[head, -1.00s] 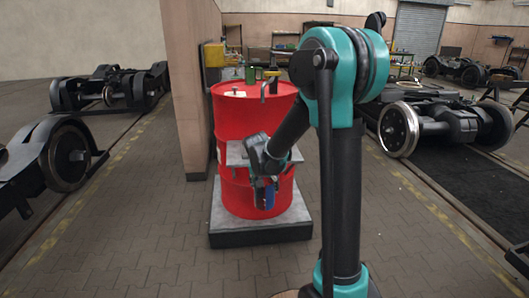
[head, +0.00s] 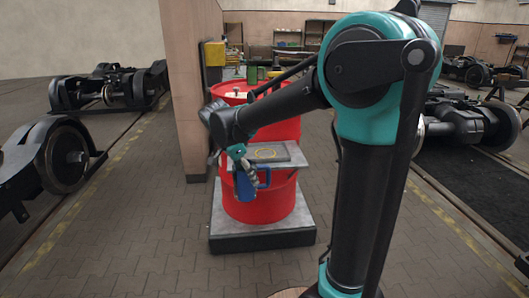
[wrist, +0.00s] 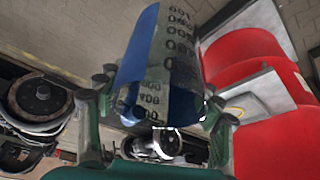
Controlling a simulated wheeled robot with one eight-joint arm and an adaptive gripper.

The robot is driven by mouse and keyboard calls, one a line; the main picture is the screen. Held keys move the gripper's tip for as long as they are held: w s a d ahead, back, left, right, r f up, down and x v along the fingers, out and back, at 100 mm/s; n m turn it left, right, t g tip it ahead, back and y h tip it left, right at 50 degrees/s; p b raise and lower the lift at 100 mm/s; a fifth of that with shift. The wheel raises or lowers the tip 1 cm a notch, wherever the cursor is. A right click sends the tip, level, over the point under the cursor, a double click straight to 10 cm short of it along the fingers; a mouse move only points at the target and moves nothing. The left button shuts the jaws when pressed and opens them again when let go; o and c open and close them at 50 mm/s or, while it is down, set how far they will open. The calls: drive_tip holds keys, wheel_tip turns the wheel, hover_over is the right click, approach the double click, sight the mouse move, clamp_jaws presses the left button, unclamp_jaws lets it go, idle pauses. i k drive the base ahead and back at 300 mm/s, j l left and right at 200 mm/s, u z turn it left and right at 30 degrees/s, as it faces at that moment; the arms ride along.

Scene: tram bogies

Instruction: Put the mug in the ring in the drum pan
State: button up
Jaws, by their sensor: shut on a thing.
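My gripper (head: 244,166) is shut on the blue mug (head: 246,186), at the front left edge of the drum pan in the head view. The mug's handle points right. In the wrist view the pan (wrist: 262,92) is right of the mug, and the ring is mostly hidden.
The red drum (head: 272,205) stands on a grey plinth (head: 262,243). A tan wall end (head: 187,90) rises close on the left of the drum. Bogies (head: 45,165) stand at the left, and others at the right. The paved floor in front is clear.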

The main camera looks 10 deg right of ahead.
sight(270, 153)
drive_tip(key=i, duration=1.3)
